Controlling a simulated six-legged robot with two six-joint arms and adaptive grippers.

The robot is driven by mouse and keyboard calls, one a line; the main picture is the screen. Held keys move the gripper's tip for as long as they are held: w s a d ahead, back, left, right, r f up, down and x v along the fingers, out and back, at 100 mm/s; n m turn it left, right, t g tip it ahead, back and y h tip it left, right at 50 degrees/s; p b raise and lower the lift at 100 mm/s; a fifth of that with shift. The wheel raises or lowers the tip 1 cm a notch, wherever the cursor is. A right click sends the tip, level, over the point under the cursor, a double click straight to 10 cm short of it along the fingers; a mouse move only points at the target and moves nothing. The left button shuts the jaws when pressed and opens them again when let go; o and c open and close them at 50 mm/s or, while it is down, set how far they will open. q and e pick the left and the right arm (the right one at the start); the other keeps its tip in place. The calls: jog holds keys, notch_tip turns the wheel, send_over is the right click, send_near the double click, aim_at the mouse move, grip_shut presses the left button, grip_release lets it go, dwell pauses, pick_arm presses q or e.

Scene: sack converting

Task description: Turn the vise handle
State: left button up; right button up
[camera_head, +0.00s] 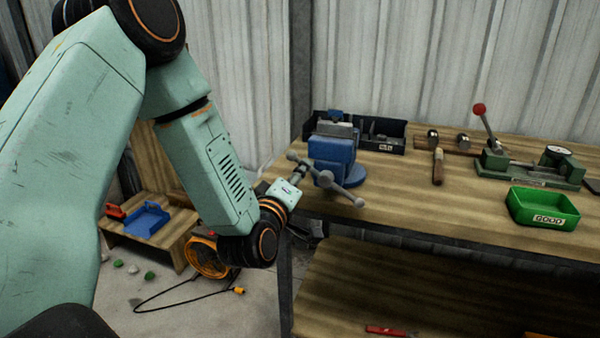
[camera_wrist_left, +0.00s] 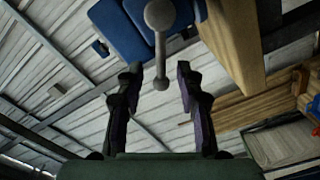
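The blue vise (camera_head: 333,152) stands near the left end of the wooden bench. Its grey handle (camera_head: 338,187) is a bar with a ball at each end, slanting down to the right in the head view. My left gripper (camera_head: 301,172) is at the front of the vise, close to the handle. In the left wrist view the handle (camera_wrist_left: 160,50) runs up and down, and its lower ball end lies between the two fingertips of my open gripper (camera_wrist_left: 158,70). A gap shows on both sides, so the fingers do not grip it. My right gripper is out of view.
A black bin (camera_head: 392,140) stands behind the vise. A hammer (camera_head: 437,168), a green press with a red knob (camera_head: 530,168) and a green tray (camera_head: 542,207) are further right on the bench (camera_head: 420,208). A low stool (camera_head: 172,240) stands on the floor at left.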

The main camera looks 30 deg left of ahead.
pick_arm(q)
jog(key=x, duration=0.2)
jog(key=shift+w+a, duration=0.2)
jog(key=shift+w, duration=0.05)
jog(key=shift+d, duration=0.15)
jog(key=shift+c, duration=0.4)
grip_shut()
